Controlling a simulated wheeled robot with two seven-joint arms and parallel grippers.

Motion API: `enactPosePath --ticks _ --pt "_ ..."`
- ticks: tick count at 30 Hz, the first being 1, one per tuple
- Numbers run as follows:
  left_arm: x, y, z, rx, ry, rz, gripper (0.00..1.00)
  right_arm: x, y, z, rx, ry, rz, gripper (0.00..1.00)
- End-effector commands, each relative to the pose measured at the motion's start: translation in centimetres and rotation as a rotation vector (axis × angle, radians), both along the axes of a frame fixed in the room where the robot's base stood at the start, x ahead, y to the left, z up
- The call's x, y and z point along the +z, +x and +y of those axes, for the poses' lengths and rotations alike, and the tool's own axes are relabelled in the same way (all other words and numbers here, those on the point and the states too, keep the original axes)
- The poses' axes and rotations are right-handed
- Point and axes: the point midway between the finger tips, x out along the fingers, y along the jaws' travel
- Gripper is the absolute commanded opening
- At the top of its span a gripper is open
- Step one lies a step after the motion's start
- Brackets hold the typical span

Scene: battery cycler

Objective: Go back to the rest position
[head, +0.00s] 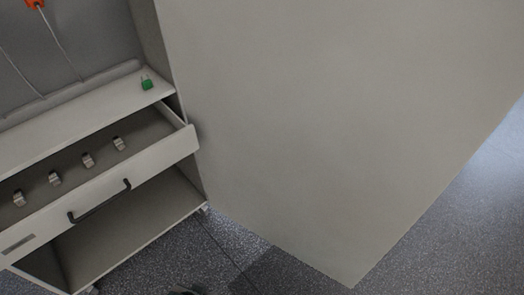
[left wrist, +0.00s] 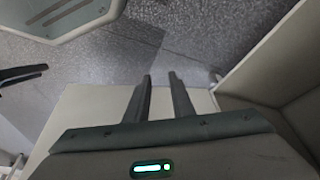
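My left gripper (left wrist: 160,77) shows in the left wrist view. Its two dark fingers are apart with nothing between them, and floor shows past the tips. A pale panel surface lies below and behind the fingers. In the head view a small dark shape sits at the bottom edge, too cut off to identify. I cannot make out my right gripper in either view.
A cabinet (head: 186,201) stands at the left with its drawer (head: 160,154) pulled out. Several small metal clips (head: 88,160) lie in the drawer. A green part (head: 147,84) sits on the shelf above. A large pale panel (head: 320,110) fills the middle. Speckled floor (head: 480,200) is clear at right.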

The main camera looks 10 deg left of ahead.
Motion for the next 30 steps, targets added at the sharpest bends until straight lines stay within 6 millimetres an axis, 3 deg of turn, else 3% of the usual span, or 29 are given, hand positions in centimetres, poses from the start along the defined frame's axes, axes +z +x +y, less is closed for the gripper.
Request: enactPosePath --ticks 1,6,12,18,30 --pt "-2.5 -0.1 -0.2 -0.002 -0.004 -0.001 0.22 -0.2 -0.1 -0.1 0.000 -0.002 0.006 0.31" --pt "-9.3 -0.4 -0.9 -0.010 -0.019 -0.033 0.22 -0.5 -0.3 -0.5 -0.004 -0.009 0.028 0.31" --pt "-15.3 -1.9 -1.3 -0.016 -0.032 -0.067 0.22 -0.8 -0.6 -0.8 -0.007 -0.016 0.052 0.31" --pt "-18.0 -3.0 -1.4 -0.021 -0.039 -0.087 0.22 -0.8 -0.7 -1.0 -0.008 -0.020 0.063 0.31" --pt "-18.3 -3.2 -1.4 -0.021 -0.040 -0.092 0.22 -0.8 -0.8 -1.0 -0.008 -0.020 0.065 0.31"
